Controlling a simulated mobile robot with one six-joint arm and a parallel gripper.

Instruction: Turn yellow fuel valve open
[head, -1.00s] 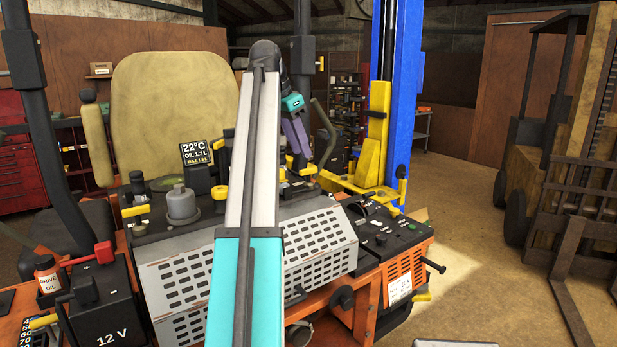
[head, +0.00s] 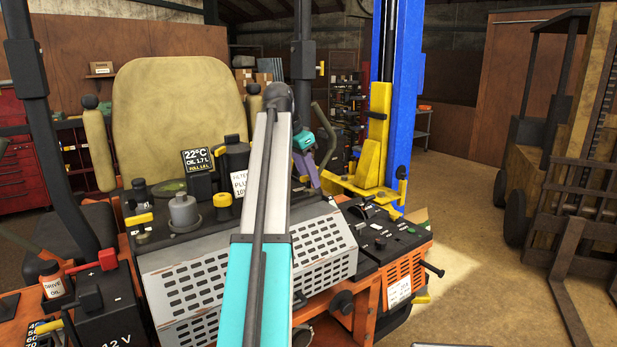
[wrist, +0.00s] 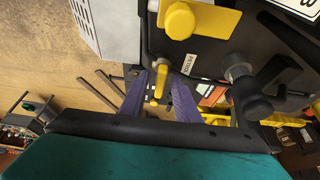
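A small yellow valve handle (wrist: 158,86) on a metal stem shows in the wrist view, beside a white label reading PETROL (wrist: 188,64); it looks like the fuel valve. My gripper (wrist: 160,79) has two purple fingers spread apart, one on each side of the handle in the picture. I cannot tell whether either finger touches it. In the head view my gripper (head: 309,166) is low behind the machine's engine cover, partly hidden by my arm. I cannot make out the valve in that view.
A larger yellow knob (wrist: 180,20) and a black handle (wrist: 250,98) stand close to the valve. A perforated grey cover (head: 320,245) and a black control panel (head: 385,230) are near my arm. A blue lift post (head: 403,90) rises behind.

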